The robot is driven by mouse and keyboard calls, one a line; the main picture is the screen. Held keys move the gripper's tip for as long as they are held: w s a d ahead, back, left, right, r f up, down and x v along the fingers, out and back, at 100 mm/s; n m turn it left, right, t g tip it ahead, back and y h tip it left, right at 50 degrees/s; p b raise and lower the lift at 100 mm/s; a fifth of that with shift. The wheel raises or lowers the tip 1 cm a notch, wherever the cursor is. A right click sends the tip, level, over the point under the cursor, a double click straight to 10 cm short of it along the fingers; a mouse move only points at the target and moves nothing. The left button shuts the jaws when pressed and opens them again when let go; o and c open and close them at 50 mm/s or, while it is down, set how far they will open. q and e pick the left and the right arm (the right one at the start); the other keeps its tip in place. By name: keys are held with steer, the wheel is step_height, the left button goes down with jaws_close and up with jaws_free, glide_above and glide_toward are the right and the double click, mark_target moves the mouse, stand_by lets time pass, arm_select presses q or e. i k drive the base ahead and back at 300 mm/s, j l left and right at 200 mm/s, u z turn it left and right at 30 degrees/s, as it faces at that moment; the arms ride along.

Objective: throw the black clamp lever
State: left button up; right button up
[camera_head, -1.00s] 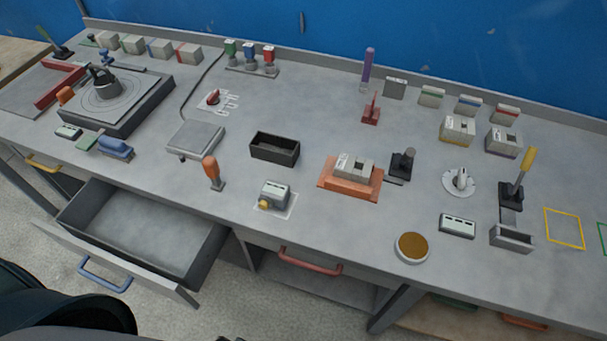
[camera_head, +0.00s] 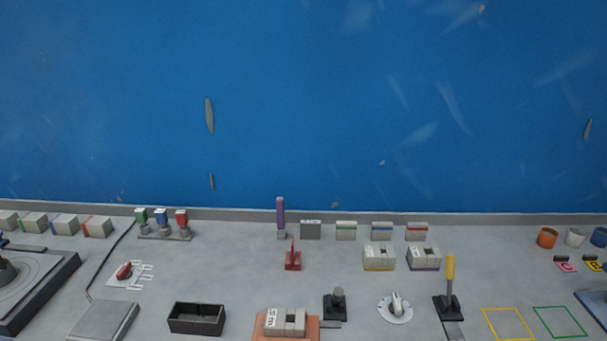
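A clamp with a short dark lever (camera_head: 337,297) on a black base stands on the bench, right of the orange block. It looks like the black clamp lever, and its handle appears upright. Another clamp with a tall yellow lever (camera_head: 450,270) on a black base stands farther right, also upright. Neither of my grippers is in view, so nothing is seen touching the levers.
An orange block with a pale grey part (camera_head: 286,322) is left of the dark lever; a white dial (camera_head: 395,307) is to its right. A black bin (camera_head: 196,319) and red stand (camera_head: 292,259) are nearby. The blue wall (camera_head: 300,110) rises behind.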

mark_target(339, 293)
steer(key=l+u, duration=0.1)
steer(key=u, duration=0.4)
steer(key=l+u, duration=0.3)
steer(key=k+l+u, duration=0.3)
steer(key=l, duration=0.15)
steer(key=k+l, duration=0.1)
steer(key=l, duration=0.3)
steer(key=k+l+u, duration=0.1)
steer(key=l, duration=0.25)
steer(key=k+l, duration=0.2)
steer(key=l, duration=0.2)
steer(key=k+l+u, duration=0.1)
steer(key=l, duration=0.3)
steer(key=k+l, duration=0.15)
steer(key=l, duration=0.2)
steer(key=j+z, duration=0.15)
steer(key=z, duration=0.25)
steer(key=k+j+z, duration=0.15)
steer(key=z, duration=0.3)
steer(key=k+j+z, duration=0.1)
steer(key=z, duration=0.3)
